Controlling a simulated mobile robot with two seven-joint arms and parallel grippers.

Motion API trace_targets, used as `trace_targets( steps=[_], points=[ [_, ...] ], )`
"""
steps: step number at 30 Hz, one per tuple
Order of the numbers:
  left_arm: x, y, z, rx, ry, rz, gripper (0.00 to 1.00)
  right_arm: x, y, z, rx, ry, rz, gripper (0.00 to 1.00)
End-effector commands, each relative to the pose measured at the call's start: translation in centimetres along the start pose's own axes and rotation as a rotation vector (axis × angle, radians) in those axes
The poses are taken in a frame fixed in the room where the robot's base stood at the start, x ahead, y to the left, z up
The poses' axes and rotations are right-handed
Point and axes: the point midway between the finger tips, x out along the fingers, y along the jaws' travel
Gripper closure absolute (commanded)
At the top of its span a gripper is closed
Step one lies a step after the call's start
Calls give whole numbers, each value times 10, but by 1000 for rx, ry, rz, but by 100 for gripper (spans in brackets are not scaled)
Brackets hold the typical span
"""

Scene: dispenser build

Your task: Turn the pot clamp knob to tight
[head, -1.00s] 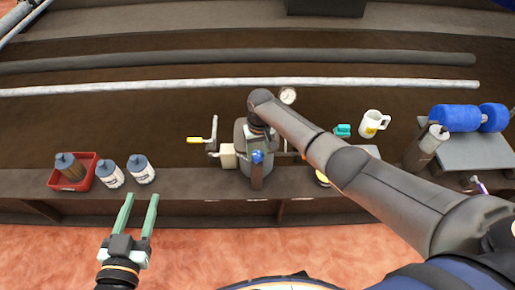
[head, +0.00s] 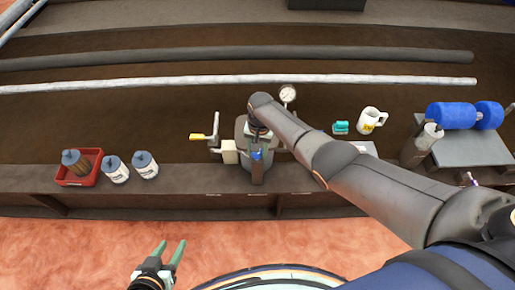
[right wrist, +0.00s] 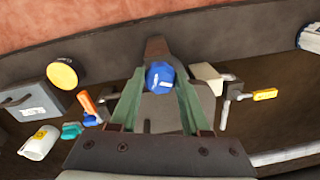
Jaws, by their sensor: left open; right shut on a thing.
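The blue knob (head: 257,154) sits at the front of a grey pot-like machine (head: 241,132), on top of a dark upright post (head: 257,174). In the right wrist view the knob (right wrist: 160,77) lies between the two green fingers of my right gripper (right wrist: 160,84), which is shut on it. The knob's turn position cannot be told. In the head view my right arm hides part of the machine and most of that gripper. My left gripper (head: 172,252) is open and empty, in front of the bench over the reddish floor.
A crank with a yellow handle (head: 197,136) sticks out left of the machine. The bench between is clear.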

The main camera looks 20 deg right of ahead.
Motion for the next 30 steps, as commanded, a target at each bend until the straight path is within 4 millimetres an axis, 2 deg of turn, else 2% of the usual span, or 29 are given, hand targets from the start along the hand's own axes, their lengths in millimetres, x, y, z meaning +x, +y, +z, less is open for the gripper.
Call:
trace_targets(
  steps=[14,15,23,30],
  points=[
    [0,1,-1,0,1,1,50,0,0,0,14,0,0,100],
    [0,1,-1,0,1,1,50,0,0,0,14,0,0,51],
    [0,0,-1,0,2,1,50,0,0,0,14,1,0,23],
    [0,0,-1,0,2,0,50,-1,0,0,13,1,0,23]
  ],
)
